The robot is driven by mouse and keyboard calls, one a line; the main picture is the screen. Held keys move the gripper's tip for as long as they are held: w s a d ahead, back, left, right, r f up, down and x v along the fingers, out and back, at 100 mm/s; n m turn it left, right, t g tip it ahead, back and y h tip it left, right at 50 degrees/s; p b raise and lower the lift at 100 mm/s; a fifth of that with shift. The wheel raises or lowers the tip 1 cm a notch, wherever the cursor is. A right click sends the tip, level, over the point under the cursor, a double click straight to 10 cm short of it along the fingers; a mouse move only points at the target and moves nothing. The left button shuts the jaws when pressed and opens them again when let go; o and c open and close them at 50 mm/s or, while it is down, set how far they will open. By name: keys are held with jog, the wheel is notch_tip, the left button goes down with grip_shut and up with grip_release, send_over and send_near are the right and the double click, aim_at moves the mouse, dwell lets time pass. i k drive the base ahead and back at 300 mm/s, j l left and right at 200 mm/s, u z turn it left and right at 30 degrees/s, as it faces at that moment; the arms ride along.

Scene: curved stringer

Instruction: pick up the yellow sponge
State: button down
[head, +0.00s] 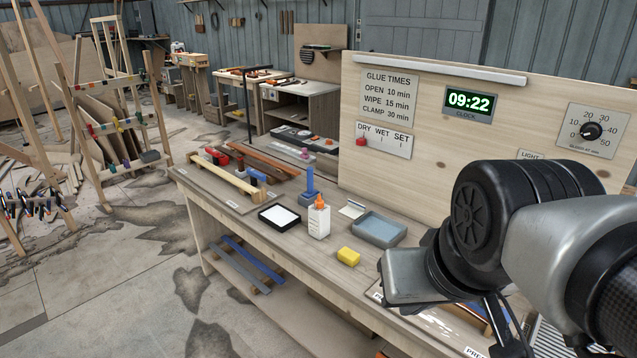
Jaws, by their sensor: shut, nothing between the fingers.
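The yellow sponge (348,257) lies on the workbench near its front edge, in front of the grey tray (377,229). Nothing covers it. My arm comes in from the right side of the head view. My gripper (508,342) points down at the lower right, to the right of the sponge and apart from it. It is shut and empty; its fingertips are hard to make out.
A white glue bottle (319,220) with an orange cap stands left of the sponge. A black-framed white pad (279,216) and a blue upright tool (310,185) are farther left. A wooden panel (440,130) with a clock rises behind the bench.

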aim_at(348, 256)
jog(key=z, duration=0.5)
jog(key=i+j+z, duration=0.1)
jog(key=j+z, duration=0.15)
jog(key=z, duration=0.15)
jog(key=i+j+z, duration=0.1)
jog(key=j+z, duration=0.45)
jog(key=z, duration=0.2)
jog(key=j+z, duration=0.35)
jog(key=j, duration=1.65)
